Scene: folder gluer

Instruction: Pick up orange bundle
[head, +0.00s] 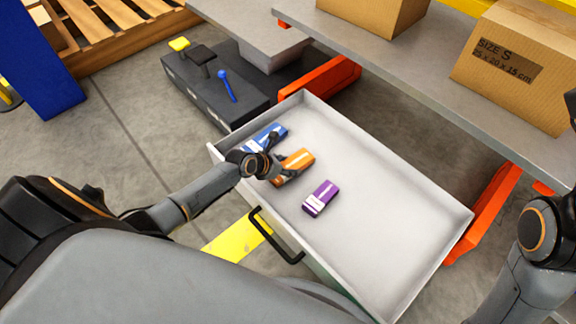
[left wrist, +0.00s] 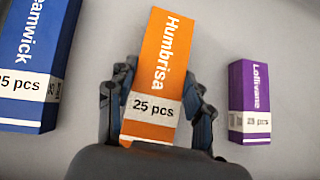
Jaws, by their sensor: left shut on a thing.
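The orange bundle (head: 297,162) lies in the open grey drawer (head: 385,221), between a blue bundle and a purple bundle. In the left wrist view the orange bundle (left wrist: 165,68) reads "Humbrisa" and "25 pcs" on a white band. My left gripper (head: 275,168) is over its near end. In the left wrist view my left gripper (left wrist: 158,105) has one finger on each side of the bundle, shut on it. The bundle appears to be still at the drawer floor, though its exact height is hard to tell. My right gripper is out of view.
The blue bundle (left wrist: 35,60) is close on the left and the purple bundle (left wrist: 250,102) is on the right. The drawer has a black handle (head: 276,238) in front. A bench with cardboard boxes (head: 518,65) stands behind. The drawer's right half is empty.

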